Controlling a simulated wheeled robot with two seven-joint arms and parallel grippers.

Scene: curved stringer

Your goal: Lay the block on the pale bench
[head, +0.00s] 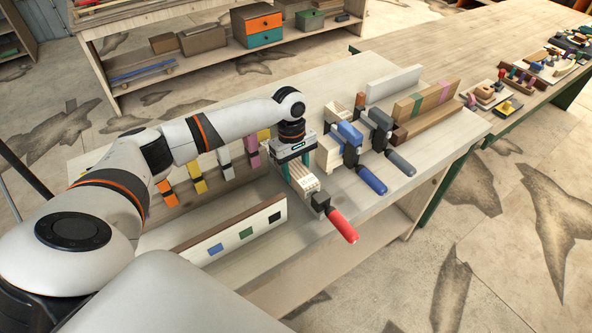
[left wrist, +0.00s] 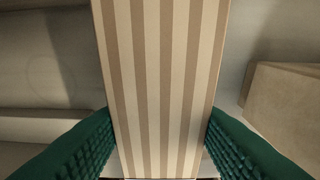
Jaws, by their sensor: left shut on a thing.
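The striped block (head: 303,180), in pale and tan bands, is between the green fingers of my left gripper (head: 296,169). The left wrist view shows the striped block (left wrist: 160,80) running lengthwise, with a finger of my left gripper (left wrist: 160,140) against each side. My left gripper is shut on it, low over the pale bench (head: 350,75). The block's near end is close to a red-handled clamp (head: 340,222); I cannot tell whether they touch, or whether the block rests on the bench. My right gripper is out of view.
Blue-handled (head: 370,180) and grey-handled (head: 400,162) clamps stand to the right. A long board with coloured squares (head: 235,235) lies front left. Orange, yellow and pink clamps (head: 197,180) line the left side. A second bench (head: 440,40) with small items stands behind right.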

